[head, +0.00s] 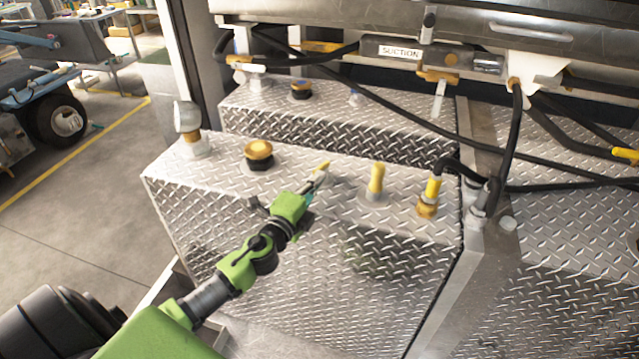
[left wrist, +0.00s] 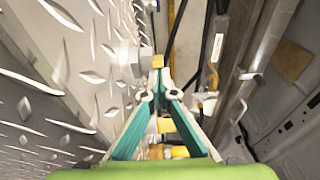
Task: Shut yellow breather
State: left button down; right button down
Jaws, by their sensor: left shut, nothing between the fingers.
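Several yellow fittings stand on the near diamond-plate tank (head: 320,215) in the head view; I cannot tell for sure which is the breather. A yellow-gold round cap (head: 258,149) sits on a black base at the left. An upright yellow piece (head: 377,180) stands on a round base right of centre. My left gripper (head: 320,172) is shut and empty, over the tank top between these two, apart from both. Its closed fingertips (left wrist: 158,64) show in the left wrist view, where the yellow bits are too unclear to name. My right gripper is not in view.
A yellow fitting (head: 431,190) with a black hose stands at the tank's right end. A gauge (head: 187,115) rises at the left corner. Behind are a second tank (head: 325,108), black hoses and a part labelled SUCTION (head: 401,50).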

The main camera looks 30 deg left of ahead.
pick_arm(q)
jog(key=shift+s+a, duration=0.15)
jog(key=shift+a, duration=1.6)
jog(key=shift+d+f, duration=0.1)
